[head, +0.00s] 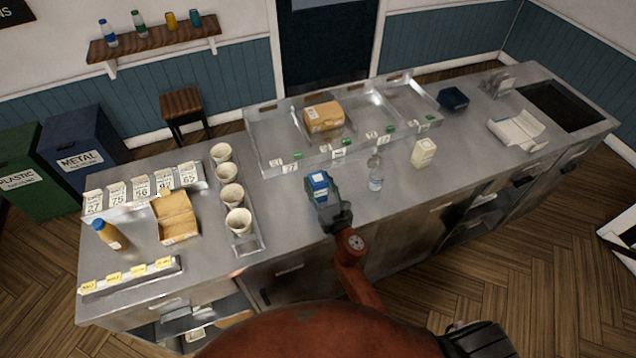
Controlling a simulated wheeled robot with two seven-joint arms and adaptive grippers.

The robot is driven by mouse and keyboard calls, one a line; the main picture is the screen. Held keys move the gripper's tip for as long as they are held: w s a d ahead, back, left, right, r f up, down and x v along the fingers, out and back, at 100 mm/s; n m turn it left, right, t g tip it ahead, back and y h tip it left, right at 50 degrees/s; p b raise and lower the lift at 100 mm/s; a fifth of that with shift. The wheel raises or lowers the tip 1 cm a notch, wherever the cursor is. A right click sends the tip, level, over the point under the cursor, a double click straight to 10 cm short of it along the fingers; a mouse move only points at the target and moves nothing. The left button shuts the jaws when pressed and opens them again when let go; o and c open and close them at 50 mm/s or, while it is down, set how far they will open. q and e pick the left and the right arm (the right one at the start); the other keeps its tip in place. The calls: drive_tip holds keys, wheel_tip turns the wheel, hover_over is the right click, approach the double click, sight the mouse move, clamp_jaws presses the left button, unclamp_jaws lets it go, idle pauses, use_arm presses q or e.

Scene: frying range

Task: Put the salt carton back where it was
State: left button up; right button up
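A blue carton with a white-edged label (318,182), which I take for the salt carton though its print is too small to read, is at the fingertips of my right gripper (323,200). The gripper reaches over the front middle of the steel counter (290,210) and looks shut on the carton. The carton looks upright; I cannot tell whether its base touches the counter. The gripper hides its lower part. My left gripper is not in view.
A clear bottle (376,173) and a cream carton (424,153) stand to the right. A divided steel tray (365,130) holding a brown box (324,117) lies behind. Paper cups (229,194), an open cardboard box (176,217) and an orange bottle (108,234) stand left.

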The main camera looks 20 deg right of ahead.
drive_tip(key=o, duration=0.4)
drive_tip(key=shift+r, duration=0.1)
drive_tip(key=shift+r, duration=0.2)
drive_tip(key=s, duration=0.8)
drive_tip(key=s+d+b, duration=0.1)
drive_tip(key=s, duration=0.3)
drive_tip(key=shift+f, duration=0.1)
drive_tip(key=shift+c, duration=0.3)
idle(0.4)
